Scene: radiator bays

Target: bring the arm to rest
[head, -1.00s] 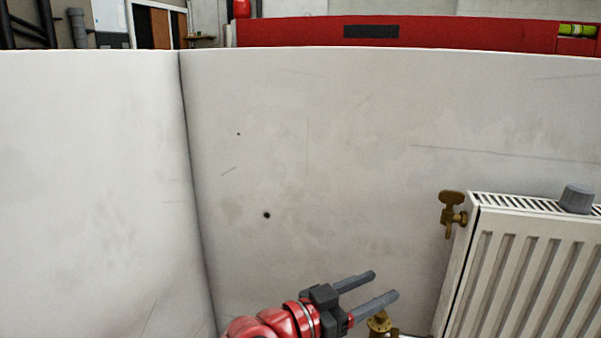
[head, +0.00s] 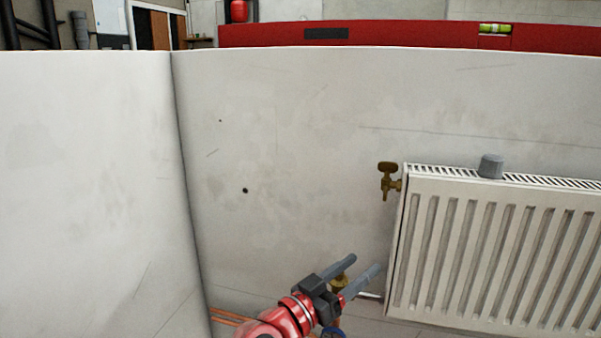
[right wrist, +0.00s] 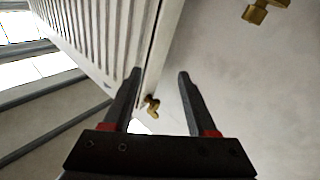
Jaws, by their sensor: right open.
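My right gripper (head: 366,267) is low in the head view, left of the radiator's lower left corner. Its two grey fingers are apart with nothing between them. In the right wrist view the open fingers (right wrist: 158,85) point toward the radiator's edge and the wall. The white ribbed radiator (head: 490,255) stands against the wall at the right. A brass valve (head: 387,180) sits at its upper left. A lower brass fitting (head: 338,283) is partly hidden behind my fingers. My left gripper is not in view.
A grey cap (head: 490,166) stands on the radiator's top. A red spirit level (head: 400,36) lies along the top of the wall. Copper pipes (head: 228,318) run near the floor at the left corner. The wall (head: 290,150) left of the radiator is bare, with small holes.

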